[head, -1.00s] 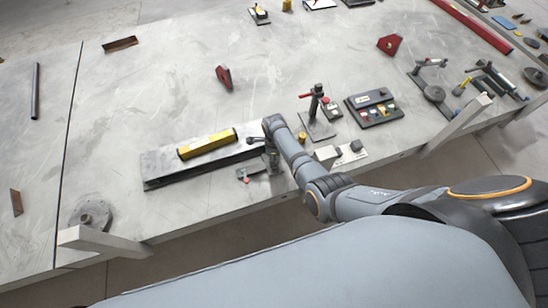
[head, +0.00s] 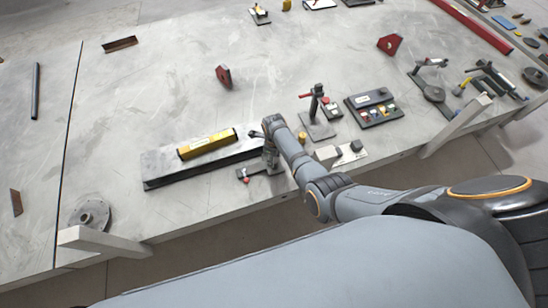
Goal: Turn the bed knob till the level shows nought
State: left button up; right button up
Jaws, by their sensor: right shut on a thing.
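The yellow level (head: 207,144) lies along the top of the long grey bed (head: 165,165) at the middle left of the table. Its vial is too small to read. My right gripper (head: 269,166) points down at the right end of the bed, shut on what is likely the bed knob, which the gripper hides. A small dark base with a red part (head: 246,175) shows just left of the gripper. My left gripper is not in view.
A stand with a red clamp (head: 316,112) and a dark tray of small parts (head: 374,107) stand to the right. A light block (head: 327,155) sits near the front edge. A round flange (head: 90,213) lies at lower left. The table behind the bed is mostly clear.

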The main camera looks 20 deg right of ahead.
jog(key=o, duration=1.1)
jog(key=shift+o, duration=0.2)
jog(key=shift+r, duration=0.15)
notch_tip(320, 180, up, 12)
